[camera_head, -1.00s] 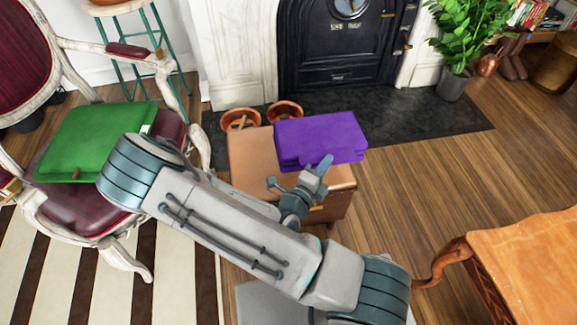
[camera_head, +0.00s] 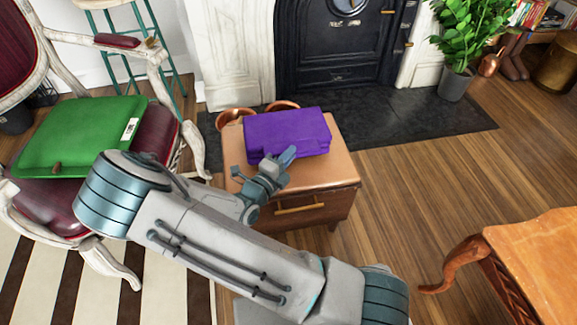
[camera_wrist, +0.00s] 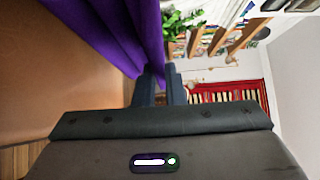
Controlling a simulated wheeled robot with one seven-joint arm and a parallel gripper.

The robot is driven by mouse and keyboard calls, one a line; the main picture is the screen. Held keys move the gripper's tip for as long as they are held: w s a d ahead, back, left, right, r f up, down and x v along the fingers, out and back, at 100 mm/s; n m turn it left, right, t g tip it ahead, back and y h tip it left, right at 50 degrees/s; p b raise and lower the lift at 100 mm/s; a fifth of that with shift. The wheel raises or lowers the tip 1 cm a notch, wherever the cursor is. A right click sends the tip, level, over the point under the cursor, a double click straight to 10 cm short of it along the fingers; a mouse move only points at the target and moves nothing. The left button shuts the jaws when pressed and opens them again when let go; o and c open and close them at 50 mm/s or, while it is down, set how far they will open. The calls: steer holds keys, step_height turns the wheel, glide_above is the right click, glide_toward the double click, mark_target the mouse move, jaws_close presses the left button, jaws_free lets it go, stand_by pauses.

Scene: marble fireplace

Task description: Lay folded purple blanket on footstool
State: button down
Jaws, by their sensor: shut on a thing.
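The folded purple blanket (camera_head: 287,130) is level over the far part of the brown footstool (camera_head: 325,174), a low box with a tan top and a front drawer. Its outline falls mostly within the top. I cannot tell whether it rests on the top or hangs just above it. My gripper (camera_head: 280,165) is shut on the blanket's near edge. In the wrist view, my gripper's fingers (camera_wrist: 158,85) pinch the blanket (camera_wrist: 105,35), and the tan top (camera_wrist: 60,90) lies close beside it. The blanket hides the footstool's far edge.
A green cushion-like object (camera_head: 85,135) lies on the carved armchair (camera_head: 150,145) at the left. Terracotta-coloured pots (camera_head: 235,115) stand behind the footstool, before the fireplace (camera_head: 335,45). A wooden table (camera_head: 535,255) is at the lower right. The floor (camera_head: 415,180) between is clear.

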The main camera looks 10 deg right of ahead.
step_height(320, 180, down, 3)
steer(key=shift+f+b, duration=0.2)
steer(key=shift+b, duration=0.75)
steer(key=shift+r, duration=0.1)
steer(key=c, duration=1.5)
jaws_free()
